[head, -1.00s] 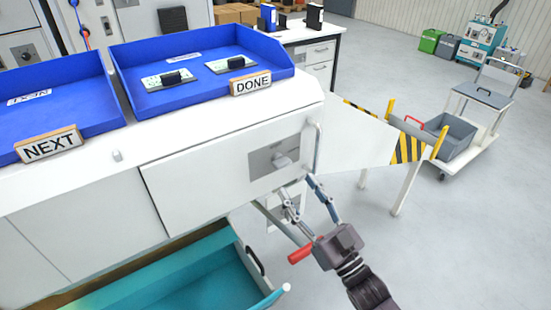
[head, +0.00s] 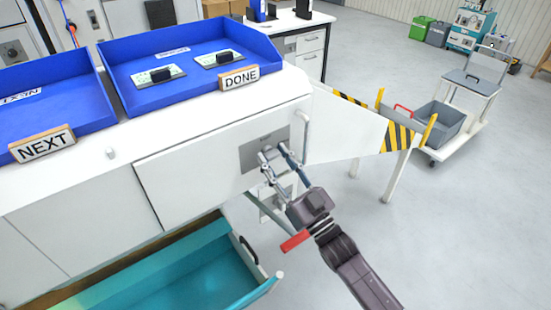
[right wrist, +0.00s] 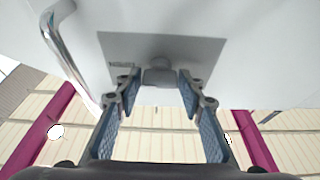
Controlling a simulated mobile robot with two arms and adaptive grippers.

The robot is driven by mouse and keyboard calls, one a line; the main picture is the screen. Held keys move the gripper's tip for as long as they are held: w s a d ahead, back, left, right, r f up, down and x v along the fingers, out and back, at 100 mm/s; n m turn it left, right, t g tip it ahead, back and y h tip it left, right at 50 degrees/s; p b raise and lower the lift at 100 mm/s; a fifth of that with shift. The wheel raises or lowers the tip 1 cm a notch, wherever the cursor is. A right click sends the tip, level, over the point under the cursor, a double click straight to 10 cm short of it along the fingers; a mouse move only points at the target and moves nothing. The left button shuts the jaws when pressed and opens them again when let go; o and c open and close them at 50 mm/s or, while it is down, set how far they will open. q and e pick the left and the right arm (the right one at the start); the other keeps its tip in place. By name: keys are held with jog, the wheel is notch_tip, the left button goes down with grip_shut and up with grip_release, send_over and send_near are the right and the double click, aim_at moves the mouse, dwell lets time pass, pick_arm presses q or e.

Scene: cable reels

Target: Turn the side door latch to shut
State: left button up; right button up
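The side door (head: 190,175) is a white panel on the front of the white bench. Its latch has a grey plate (head: 250,156) near the door's right end. The latch knob (right wrist: 159,72) shows in the right wrist view, at the middle of the plate. My right gripper (head: 275,152) is in front of the plate, fingers pointing at it. In the right wrist view its two fingers (right wrist: 158,88) are apart, one on each side of the knob; I cannot tell whether they touch it. In the head view the fingers largely hide the knob. My left gripper is not in view.
A vertical metal handle (head: 304,136) stands just right of the latch plate. An open teal drawer (head: 200,278) juts out below the door. Blue trays (head: 190,68) stand on the bench top. A striped side shelf (head: 350,130) extends right.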

jog(key=c, duration=0.5)
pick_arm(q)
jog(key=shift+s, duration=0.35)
pick_arm(e)
jog(key=shift+c, duration=0.8)
